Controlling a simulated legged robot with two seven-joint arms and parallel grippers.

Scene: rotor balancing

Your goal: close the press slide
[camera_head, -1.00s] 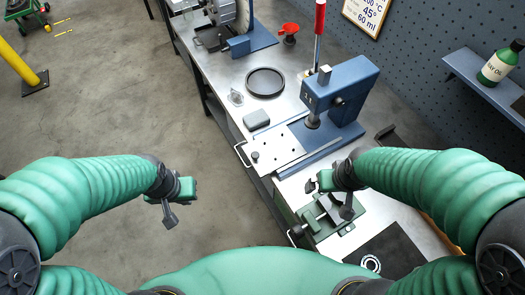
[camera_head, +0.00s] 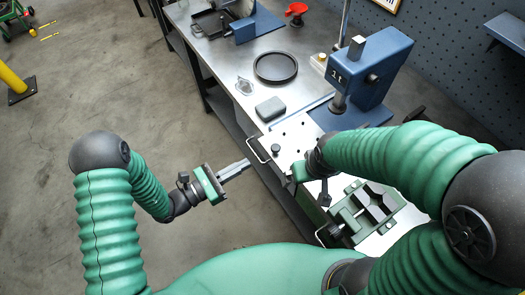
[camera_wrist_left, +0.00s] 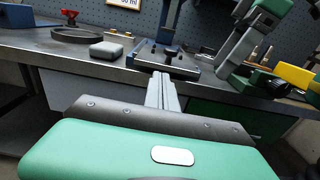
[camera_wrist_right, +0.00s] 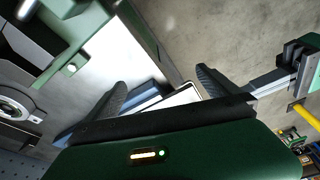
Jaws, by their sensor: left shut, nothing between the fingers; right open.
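The blue press (camera_head: 370,70) stands on the bench; it also shows in the left wrist view (camera_wrist_left: 170,38). Its pale slide plate (camera_head: 292,136), with holes and a dark knob, lies out in front of the ram towards the bench's near edge. A bar handle (camera_head: 257,150) is at the plate's outer end, over the edge. My left gripper (camera_head: 245,165) is shut and empty, its tips just left of the handle; a small gap seems to remain. It also shows in the left wrist view (camera_wrist_left: 163,76). My right gripper (camera_wrist_right: 163,85) is open; my arm partly hides it in the head view.
A green vise (camera_head: 368,208) stands on the bench to the right of the slide. A grey block (camera_head: 270,107) and a black ring (camera_head: 275,67) lie beyond the slide. The floor left of the bench is clear around my left arm.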

